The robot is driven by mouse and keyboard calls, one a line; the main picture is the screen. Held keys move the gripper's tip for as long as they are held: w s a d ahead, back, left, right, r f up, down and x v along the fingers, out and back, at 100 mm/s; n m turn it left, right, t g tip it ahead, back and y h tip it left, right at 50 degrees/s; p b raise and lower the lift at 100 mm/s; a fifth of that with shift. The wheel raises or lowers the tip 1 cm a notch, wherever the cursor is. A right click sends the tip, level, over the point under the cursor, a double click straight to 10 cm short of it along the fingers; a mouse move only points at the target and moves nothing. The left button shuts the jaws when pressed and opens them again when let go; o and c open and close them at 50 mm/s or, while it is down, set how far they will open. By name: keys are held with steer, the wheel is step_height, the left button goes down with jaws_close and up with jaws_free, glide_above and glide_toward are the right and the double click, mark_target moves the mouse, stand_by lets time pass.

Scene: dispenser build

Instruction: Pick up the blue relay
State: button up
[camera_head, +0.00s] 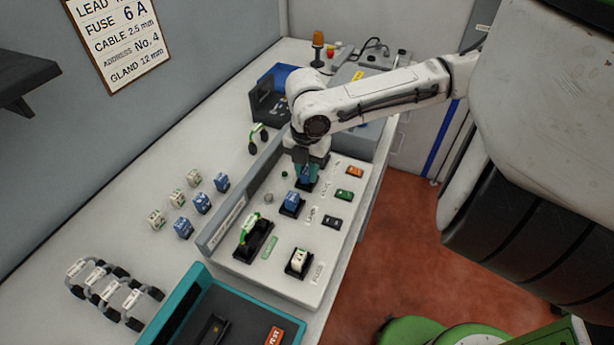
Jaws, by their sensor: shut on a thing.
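My gripper (307,168) points down over the far part of the grey dispenser panel, and its jaws are shut on a blue relay (307,178). The relay is mostly hidden by the fingers. It sits low at a black socket, and I cannot tell whether it is seated in it or just above it. Another blue block (292,203) sits in a nearer black socket on the same panel. Several more blue blocks (201,203) stand on the white table to the left of the panel.
White-green blocks (157,219) stand beside the loose blue ones. Looped cables (112,293) lie at front left, near a teal-edged tray (190,300). The panel (280,275) also holds a white fuse block (299,261). A black-blue device (272,95) and an orange beacon (318,45) stand behind.

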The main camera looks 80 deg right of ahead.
steer(key=shift+r, duration=0.1)
jaws_close()
steer(key=shift+r, duration=0.25)
step_height(320, 180, up, 2)
steer(key=shift+r+b, duration=0.15)
steer(key=shift+b, duration=0.25)
steer(key=s+a+r+p, duration=0.2)
steer(key=s+r+p, duration=0.7)
steer(key=s, duration=0.4)
steer(key=shift+s+a+r, duration=0.15)
steer(key=shift+s+r, duration=0.25)
steer(key=shift+r, duration=0.1)
